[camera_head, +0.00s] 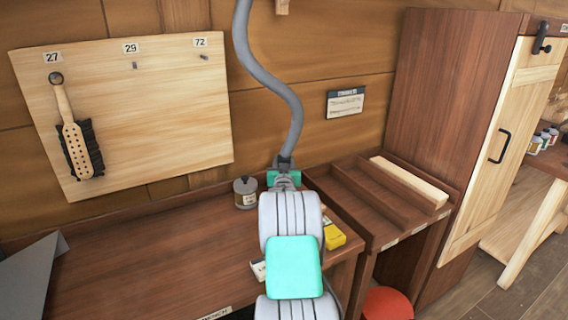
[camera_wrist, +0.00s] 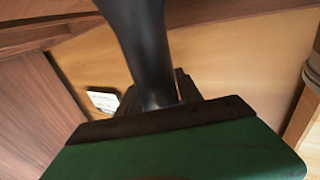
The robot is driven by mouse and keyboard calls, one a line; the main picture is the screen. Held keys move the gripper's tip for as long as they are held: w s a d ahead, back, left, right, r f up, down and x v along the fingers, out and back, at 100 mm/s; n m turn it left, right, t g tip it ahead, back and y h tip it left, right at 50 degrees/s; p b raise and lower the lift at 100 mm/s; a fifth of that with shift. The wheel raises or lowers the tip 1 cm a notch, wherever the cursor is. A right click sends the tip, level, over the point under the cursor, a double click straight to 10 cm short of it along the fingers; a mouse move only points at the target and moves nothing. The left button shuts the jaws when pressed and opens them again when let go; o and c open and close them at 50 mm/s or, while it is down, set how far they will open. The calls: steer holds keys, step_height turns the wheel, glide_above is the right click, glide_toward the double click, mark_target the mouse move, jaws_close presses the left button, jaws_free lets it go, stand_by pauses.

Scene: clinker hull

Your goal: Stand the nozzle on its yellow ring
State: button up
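A grey hose (camera_head: 272,75) hangs from above, and its lower end runs into my gripper (camera_head: 284,162) above the back of the workbench. In the wrist view a dark tube (camera_wrist: 143,50), which I take to be the nozzle or hose end, passes between the dark fingers of my gripper (camera_wrist: 160,103). The fingers look shut on it. The nozzle's lower part is hidden by my gripper and arm. I see no yellow ring for certain.
A grey tin (camera_head: 245,192) stands near my gripper; a yellow box (camera_head: 333,235) lies right of my arm. A slotted wooden rack (camera_head: 365,195) is at right. A board (camera_head: 120,110) with a brush (camera_head: 78,140) hangs behind.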

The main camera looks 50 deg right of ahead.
steer(key=o, duration=0.3)
steer(key=shift+r, duration=0.1)
steer(key=b+v, duration=0.1)
steer(key=v, duration=1.1)
steer(key=shift+w, duration=0.1)
steer(key=shift+a, duration=0.1)
stand_by(1.0)
